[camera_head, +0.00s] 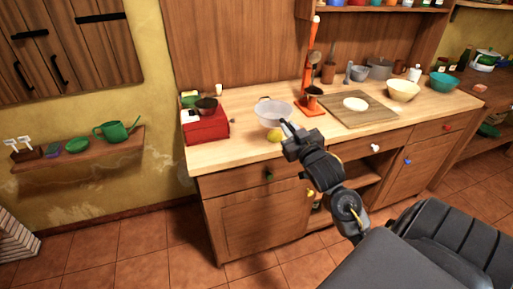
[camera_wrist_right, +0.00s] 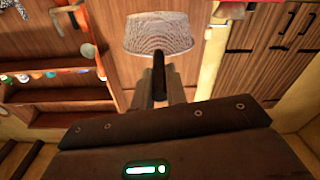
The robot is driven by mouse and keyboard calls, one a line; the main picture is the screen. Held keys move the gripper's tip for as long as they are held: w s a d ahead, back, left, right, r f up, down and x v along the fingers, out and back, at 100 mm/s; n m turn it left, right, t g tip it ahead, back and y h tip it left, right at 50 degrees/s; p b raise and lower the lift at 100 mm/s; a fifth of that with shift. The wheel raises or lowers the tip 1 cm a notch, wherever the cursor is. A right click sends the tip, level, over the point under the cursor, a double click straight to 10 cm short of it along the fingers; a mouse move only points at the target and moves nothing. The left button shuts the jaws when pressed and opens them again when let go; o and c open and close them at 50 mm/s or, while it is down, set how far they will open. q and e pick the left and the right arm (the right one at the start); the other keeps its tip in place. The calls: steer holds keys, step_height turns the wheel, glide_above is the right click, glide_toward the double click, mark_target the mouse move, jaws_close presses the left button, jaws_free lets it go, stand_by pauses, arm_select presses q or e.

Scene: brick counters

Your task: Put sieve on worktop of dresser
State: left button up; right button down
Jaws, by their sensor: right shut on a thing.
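The sieve, a pale mesh bowl (camera_head: 273,108), shows over the left part of the dresser's light wood worktop (camera_head: 236,152). My right gripper (camera_head: 289,130) is shut on the sieve's handle, at the near side of the bowl. In the right wrist view the sieve's mesh bowl (camera_wrist_right: 158,35) spreads out beyond the fingers (camera_wrist_right: 158,82), which close on its dark handle. I cannot tell whether the bowl touches the worktop or hangs just above it. My left gripper is not in view.
An orange stand (camera_head: 310,104), a cutting board (camera_head: 375,111) and a cream bowl (camera_head: 402,90) are to the right. Bare worktop shows at the front left.

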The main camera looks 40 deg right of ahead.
mark_target(267, 121)
steer(key=w, duration=0.1)
steer(key=w+a+f, duration=0.1)
steer(key=w, duration=0.1)
steer(key=w+a+f, duration=0.1)
steer(key=shift+w+a, duration=0.2)
steer(key=shift+w, duration=0.1)
steer(key=shift+w+a+f+p, duration=0.3)
steer(key=shift+w+f, duration=0.4)
steer(key=shift+f, duration=0.8)
steer(key=shift+w+a+f+p, duration=0.1)
steer(key=shift+w+a+f, duration=0.45)
steer(key=shift+f, duration=1)
steer(key=shift+w+a+f+p, duration=0.25)
steer(key=shift+w+f, duration=0.55)
steer(key=shift+f, duration=0.7)
steer(key=c, duration=1.4)
jaws_free()
steer(key=shift+f, duration=0.1)
steer(key=shift+s, duration=0.1)
